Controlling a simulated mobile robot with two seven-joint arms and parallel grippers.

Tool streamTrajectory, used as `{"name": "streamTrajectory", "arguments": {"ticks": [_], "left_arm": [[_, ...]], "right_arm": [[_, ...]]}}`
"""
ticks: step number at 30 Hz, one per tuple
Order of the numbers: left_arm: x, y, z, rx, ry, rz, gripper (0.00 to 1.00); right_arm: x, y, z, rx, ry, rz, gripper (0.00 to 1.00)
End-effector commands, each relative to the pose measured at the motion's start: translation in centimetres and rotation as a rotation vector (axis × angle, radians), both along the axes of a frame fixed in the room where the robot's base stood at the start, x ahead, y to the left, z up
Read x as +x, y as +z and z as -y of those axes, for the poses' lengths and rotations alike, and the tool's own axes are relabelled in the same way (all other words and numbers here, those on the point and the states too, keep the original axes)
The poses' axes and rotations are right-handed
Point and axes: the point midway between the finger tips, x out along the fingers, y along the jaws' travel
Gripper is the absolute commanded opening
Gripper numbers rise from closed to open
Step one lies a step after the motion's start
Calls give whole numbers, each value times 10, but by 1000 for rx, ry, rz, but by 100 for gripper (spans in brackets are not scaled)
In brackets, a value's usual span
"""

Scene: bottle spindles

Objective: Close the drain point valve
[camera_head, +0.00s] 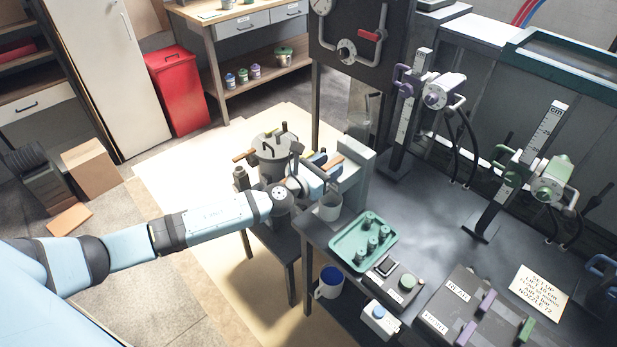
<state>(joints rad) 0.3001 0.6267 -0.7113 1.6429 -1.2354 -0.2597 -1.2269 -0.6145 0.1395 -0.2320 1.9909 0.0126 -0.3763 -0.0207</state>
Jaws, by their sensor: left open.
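My left arm reaches in from the left, and its gripper (324,168) is open beside a grey lidded pot (271,158), near the back left corner of the dark bench. Parts of the wrist and a grey upright block hide what lies between the fingers. I cannot tell whether the gripper touches anything. A red lever handle (371,35) sits on the dark upright panel (338,68) at the back, beside round dials. No label marks the drain point valve, so I cannot tell which part it is. My right gripper is not in view.
On the bench (420,215) stand a green tray (345,262) with several small pieces, a control box (393,285) and two upright measuring stands with a purple (440,92) and a green (552,180) head. A blue-white mug (328,282) is below. A red bin (180,90) stands behind.

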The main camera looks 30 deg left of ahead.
Motion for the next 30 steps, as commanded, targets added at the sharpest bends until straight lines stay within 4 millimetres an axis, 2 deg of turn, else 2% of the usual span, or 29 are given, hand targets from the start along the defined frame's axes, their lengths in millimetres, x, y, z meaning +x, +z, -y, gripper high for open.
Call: {"name": "streamTrajectory", "arguments": {"ticks": [9,15,21,30], "left_arm": [[-68,-3,-26,3,-2,-2,47],[-100,-2,-38,1,-1,-2,47],[-113,0,-43,0,1,0,47],[-114,0,-44,1,1,0,47]], "right_arm": [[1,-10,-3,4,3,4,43],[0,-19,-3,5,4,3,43],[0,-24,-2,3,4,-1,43],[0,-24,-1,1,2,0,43]]}}
